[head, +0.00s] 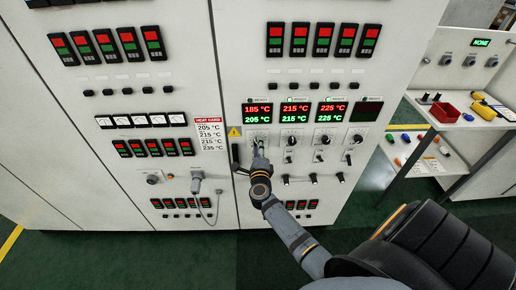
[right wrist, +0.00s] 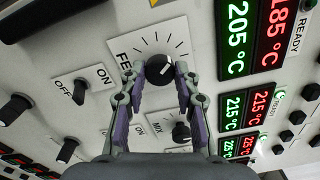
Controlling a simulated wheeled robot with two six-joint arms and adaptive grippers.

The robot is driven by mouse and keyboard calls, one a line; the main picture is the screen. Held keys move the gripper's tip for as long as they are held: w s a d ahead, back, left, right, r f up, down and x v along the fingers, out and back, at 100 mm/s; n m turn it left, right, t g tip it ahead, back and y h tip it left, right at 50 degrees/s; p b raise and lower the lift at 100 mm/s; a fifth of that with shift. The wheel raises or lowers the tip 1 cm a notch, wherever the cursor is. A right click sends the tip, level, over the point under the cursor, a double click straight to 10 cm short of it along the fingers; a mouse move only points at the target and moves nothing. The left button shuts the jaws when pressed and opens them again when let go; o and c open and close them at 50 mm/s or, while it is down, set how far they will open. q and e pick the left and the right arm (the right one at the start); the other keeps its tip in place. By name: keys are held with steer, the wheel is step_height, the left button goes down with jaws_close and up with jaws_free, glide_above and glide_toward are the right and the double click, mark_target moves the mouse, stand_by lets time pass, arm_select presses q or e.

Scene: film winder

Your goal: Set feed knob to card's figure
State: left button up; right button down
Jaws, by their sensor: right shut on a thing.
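The feed knob (right wrist: 160,70) is a round black knob with a white mark, on a white plate with dial ticks and a partly hidden label beginning "FE". My right gripper (right wrist: 159,84) has its fingers on both sides of this knob and is shut on it. In the head view my right gripper (head: 258,147) covers most of the knob under the leftmost display. The display (head: 257,113) above the knob reads 185 °C in red and 205 °C in green. My left gripper is out of view.
Two more lit displays read 215/215 (head: 294,113) and 225/225 (head: 332,112); a fourth (head: 368,112) is dark. A mix knob (right wrist: 181,131) and an on/off switch (right wrist: 80,92) sit close by. A side bench (head: 460,112) with a red bin stands at right.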

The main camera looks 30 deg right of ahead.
steer(key=shift+f+m, duration=0.1)
steer(key=shift+m, duration=0.9)
steer(key=c, duration=1)
jaws_free()
steer(key=v, duration=1.2)
